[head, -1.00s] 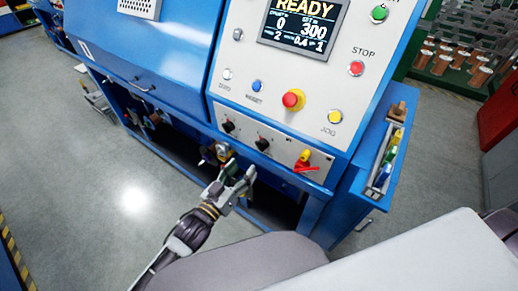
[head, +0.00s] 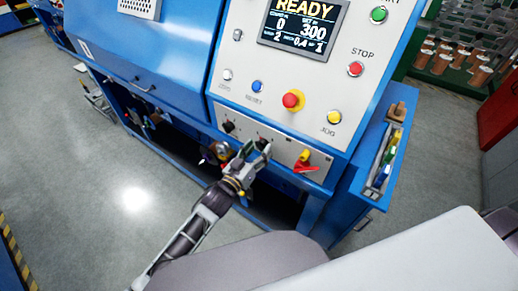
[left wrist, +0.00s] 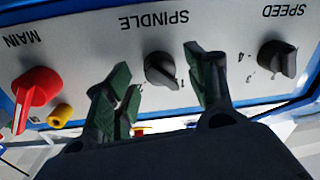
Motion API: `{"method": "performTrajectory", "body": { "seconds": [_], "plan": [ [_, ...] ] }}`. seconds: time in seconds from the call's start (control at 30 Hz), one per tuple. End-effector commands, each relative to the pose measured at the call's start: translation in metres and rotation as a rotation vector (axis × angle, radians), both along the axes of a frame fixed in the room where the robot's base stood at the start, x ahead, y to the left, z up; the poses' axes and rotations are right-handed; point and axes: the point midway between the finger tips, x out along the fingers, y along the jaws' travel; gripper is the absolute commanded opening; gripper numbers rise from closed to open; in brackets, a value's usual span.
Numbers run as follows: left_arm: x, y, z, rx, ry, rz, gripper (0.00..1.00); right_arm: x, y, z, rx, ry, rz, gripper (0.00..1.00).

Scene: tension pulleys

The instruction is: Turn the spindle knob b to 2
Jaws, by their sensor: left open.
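The black spindle knob (left wrist: 160,70) sits on the light panel under the word SPINDLE, which appears upside down in the left wrist view. A pale mark on the knob points to the lower right of that view. The small digits around it are partly hidden. My left gripper (left wrist: 165,90) is open, with one green-padded finger on each side of the knob and gaps visible on both sides. In the head view my left gripper (head: 256,151) is in front of the lower panel and largely covers the knob. My right gripper does not show.
The black speed knob (left wrist: 276,58) is close beside one finger. The red main switch (left wrist: 36,90) and a yellow part (left wrist: 60,115) are on the other side. A red emergency button (head: 293,100) is above. The display (head: 304,24) reads READY.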

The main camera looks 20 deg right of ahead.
Motion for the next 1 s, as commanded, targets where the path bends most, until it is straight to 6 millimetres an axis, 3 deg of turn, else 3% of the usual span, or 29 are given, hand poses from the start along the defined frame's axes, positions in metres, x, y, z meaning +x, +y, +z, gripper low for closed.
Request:
{"method": "performTrajectory", "body": {
  "seconds": [0.5,0.87,1.0],
  "plan": [
    [0.007,-0.008,0.0,0.0,0.0,0.0,0.55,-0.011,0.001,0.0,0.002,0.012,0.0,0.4],
    [0.007,-0.008,0.0,0.0,0.0,0.0,0.1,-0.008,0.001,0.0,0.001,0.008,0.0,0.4],
    [0.007,-0.008,0.0,0.001,-0.001,0.0,0.09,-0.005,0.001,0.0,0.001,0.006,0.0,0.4]
  ]
}}
